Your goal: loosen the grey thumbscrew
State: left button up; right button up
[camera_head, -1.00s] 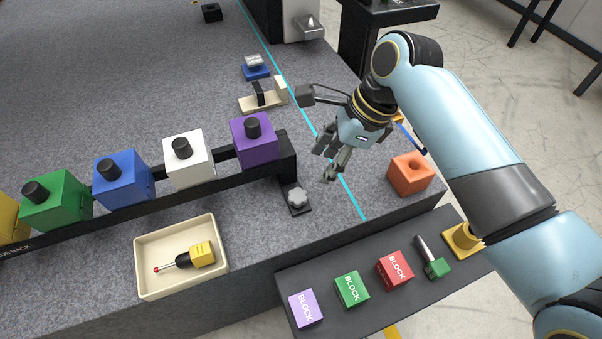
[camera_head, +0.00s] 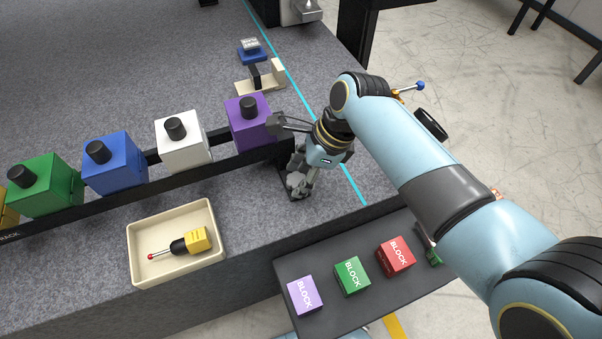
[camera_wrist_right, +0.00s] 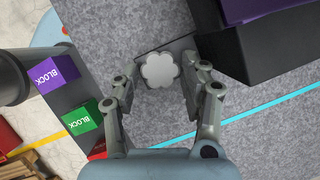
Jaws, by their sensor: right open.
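The grey thumbscrew (camera_wrist_right: 159,70) is a lobed knob on a dark base plate at the end of the rack. In the right wrist view it lies between the fingertips of my right gripper (camera_wrist_right: 159,75), with gaps on both sides. In the head view the thumbscrew (camera_head: 295,181) is partly hidden by my right gripper (camera_head: 303,178), which is open and over it. Whether the fingers touch it cannot be seen from the head. My left gripper is not in view.
A black rack (camera_head: 228,161) holds purple (camera_head: 248,128), white, blue and green blocks close to my right gripper. A cream tray (camera_head: 137,273) holds a yellow-black probe (camera_head: 193,241). A dark shelf (camera_head: 330,309) in front carries purple, green and red blocks.

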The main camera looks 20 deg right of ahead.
jog(key=c, duration=0.9)
jog(key=shift+w+r+n+g+p, duration=0.15)
jog(key=shift+n+g+p, duration=0.35)
jog(key=shift+n+p, duration=0.6)
jog(key=shift+w+n+g+p, duration=0.1)
jog(key=shift+n+g+p, duration=0.35)
jog(key=shift+n, duration=0.55)
jog(key=shift+n+g, duration=0.25)
jog(key=shift+n, duration=0.65)
jog(key=shift+p, duration=0.3)
